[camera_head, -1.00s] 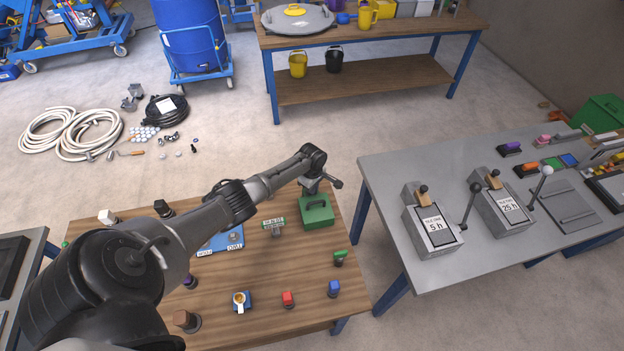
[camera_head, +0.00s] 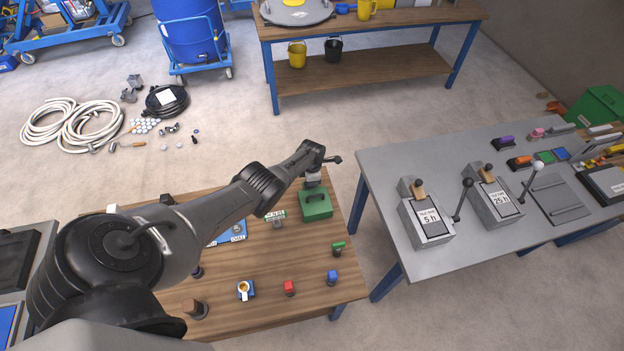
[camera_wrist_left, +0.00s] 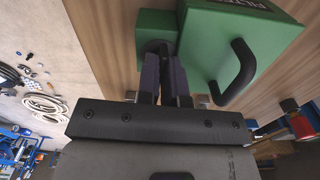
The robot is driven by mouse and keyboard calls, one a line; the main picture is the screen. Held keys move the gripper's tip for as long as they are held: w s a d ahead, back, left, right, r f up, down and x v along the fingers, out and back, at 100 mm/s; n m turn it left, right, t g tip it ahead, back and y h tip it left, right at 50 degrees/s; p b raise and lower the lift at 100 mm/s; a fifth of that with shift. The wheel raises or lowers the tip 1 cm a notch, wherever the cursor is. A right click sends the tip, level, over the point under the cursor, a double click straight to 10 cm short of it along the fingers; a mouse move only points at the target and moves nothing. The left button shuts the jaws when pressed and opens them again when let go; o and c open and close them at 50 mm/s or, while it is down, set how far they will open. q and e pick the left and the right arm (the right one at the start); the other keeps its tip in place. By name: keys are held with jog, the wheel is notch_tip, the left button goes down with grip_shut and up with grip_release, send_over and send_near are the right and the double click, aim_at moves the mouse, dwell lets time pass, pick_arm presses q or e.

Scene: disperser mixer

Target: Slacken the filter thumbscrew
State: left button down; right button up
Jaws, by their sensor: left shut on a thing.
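The green filter box (camera_head: 316,208) with a black handle stands at the far right corner of the wooden table. In the left wrist view the filter box (camera_wrist_left: 225,45) fills the upper right, its label partly cut off. A smaller green block (camera_wrist_left: 150,22) adjoins it, with the dark, round thumbscrew (camera_wrist_left: 154,46) on it. My left gripper (camera_wrist_left: 164,72) is shut on the thumbscrew, its fingers hiding much of it. In the head view my left gripper (camera_head: 314,182) is at the back of the filter box. My right gripper is not in view.
Red (camera_head: 290,287) and blue (camera_head: 332,277) knobs, a green-topped knob (camera_head: 338,248) and a small white-and-green sign (camera_head: 275,217) are on the wooden table. A grey table (camera_head: 420,262) with two lever boxes stands to the right, across a gap.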

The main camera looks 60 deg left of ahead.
pick_arm(q)
jog(key=shift+r+n, duration=0.1)
jog(key=shift+n, duration=0.5)
jog(key=c, duration=1.3)
grip_release()
jog(key=shift+o, duration=0.2)
jog(key=shift+r+p, duration=0.5)
jog(key=shift+p, duration=0.1)
notch_tip(320, 180, up, 13)
jog(key=p, duration=0.8)
jog(key=shift+f+p, duration=0.15)
jog(key=shift+p, duration=0.2)
